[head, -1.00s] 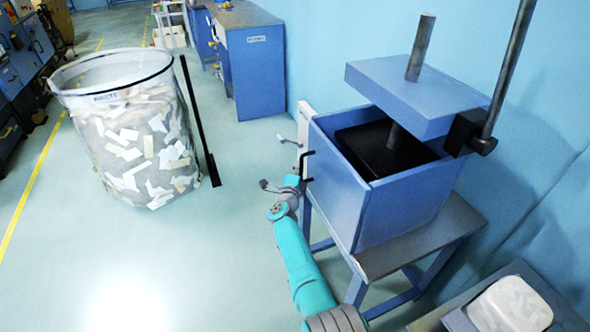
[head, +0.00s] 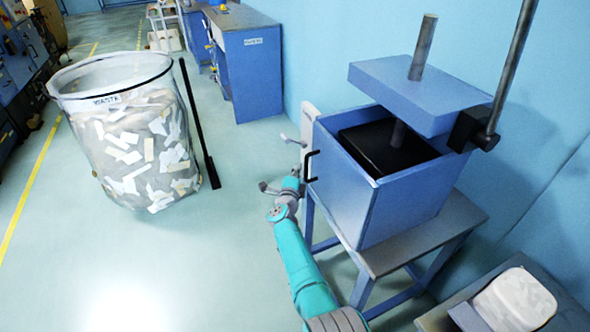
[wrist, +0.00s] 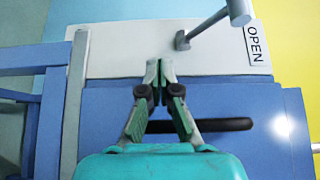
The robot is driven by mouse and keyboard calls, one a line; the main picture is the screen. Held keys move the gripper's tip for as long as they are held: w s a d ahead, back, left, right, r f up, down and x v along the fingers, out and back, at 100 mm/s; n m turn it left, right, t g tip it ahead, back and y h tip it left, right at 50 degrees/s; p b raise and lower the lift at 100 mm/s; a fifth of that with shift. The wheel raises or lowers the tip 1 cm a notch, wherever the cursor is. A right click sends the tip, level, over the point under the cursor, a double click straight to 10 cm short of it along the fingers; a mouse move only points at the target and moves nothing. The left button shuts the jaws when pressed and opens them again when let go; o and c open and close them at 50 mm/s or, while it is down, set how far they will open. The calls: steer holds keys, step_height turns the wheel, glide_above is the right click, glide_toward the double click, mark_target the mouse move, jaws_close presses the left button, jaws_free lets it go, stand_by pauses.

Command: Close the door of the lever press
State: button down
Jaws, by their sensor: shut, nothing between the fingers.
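The lever press (head: 345,205) is a blue open-topped box on a stand. Its door side faces left in the head view and shows almost edge-on, with a white plate (head: 308,128) and a black bar handle (head: 311,166). In the wrist view, the white plate (wrist: 120,50) carries a grey lever latch (wrist: 215,25) and an "OPEN" label (wrist: 257,43). The black handle (wrist: 225,125) lies across the blue panel below. My gripper (wrist: 160,68) is shut and empty, its tips over the plate's lower part. I cannot tell contact or how far the door stands open.
A blue press plate (head: 420,95) hangs above the box on a rod, beside a long lever (head: 510,75). A clear bin of paper scraps (head: 140,150) stands left, with a black bar (head: 197,125) beside it. Floor between bin and press is clear.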

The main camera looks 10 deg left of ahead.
steer(key=s+a, duration=0.6)
steer(key=a, duration=0.4)
steer(key=s+d+f+n+y, duration=0.1)
steer(key=s+d+f+n, duration=0.1)
steer(key=s+d+f, duration=0.5)
steer(key=s+d+f+n, duration=0.2)
steer(key=s+d+f, duration=0.25)
steer(key=d, duration=0.35)
steer(key=s+d+f+n, duration=0.3)
steer(key=s+d, duration=0.4)
steer(key=s, duration=0.2)
steer(key=s+d+f+n, duration=0.2)
steer(key=s+d+f, duration=0.1)
steer(key=s+d, duration=0.55)
steer(key=s+d+r+n+g, duration=0.1)
steer(key=s+d+r+n, duration=0.2)
steer(key=s, duration=0.8)
steer(key=s+d+r+n, duration=0.2)
steer(key=s+d, duration=0.2)
steer(key=s, duration=0.7)
steer(key=s+d+r+n+g, duration=0.1)
steer(key=s+r+n, duration=0.1)
steer(key=s+r, duration=0.6)
steer(key=s+d+r+n+g, duration=0.1)
steer(key=s+r+n, duration=0.1)
steer(key=s+r, duration=0.7)
steer(key=shift+d, duration=0.35)
